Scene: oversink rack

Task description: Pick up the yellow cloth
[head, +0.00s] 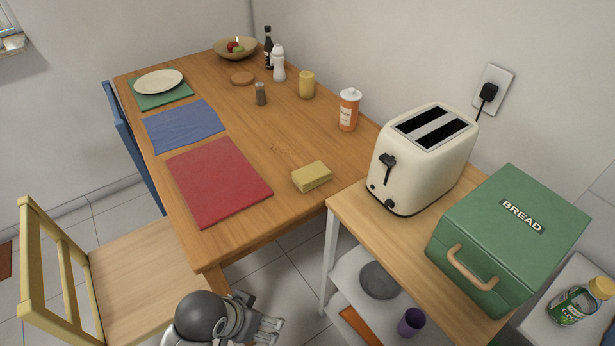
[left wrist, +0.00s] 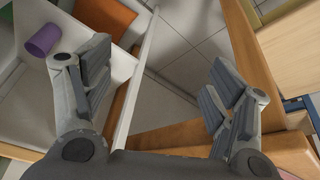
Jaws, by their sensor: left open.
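The yellow cloth (head: 311,177) is a folded block lying on the wooden table (head: 240,125), near its right front edge and to the right of the red mat. My left gripper (head: 268,328) is low at the bottom of the head view, in front of the table and well apart from the cloth. In the left wrist view my left gripper (left wrist: 160,88) is open with nothing between its fingers; floor tiles show there. The cloth is not visible in the left wrist view. My right gripper is in neither view.
A red mat (head: 217,180) and an orange-labelled bottle (head: 348,110) are near the cloth. A side cart with a toaster (head: 422,158) and green bread box (head: 508,240) stands right. A chair (head: 140,275) is at left. Lower shelves hold a purple cup (head: 411,322).

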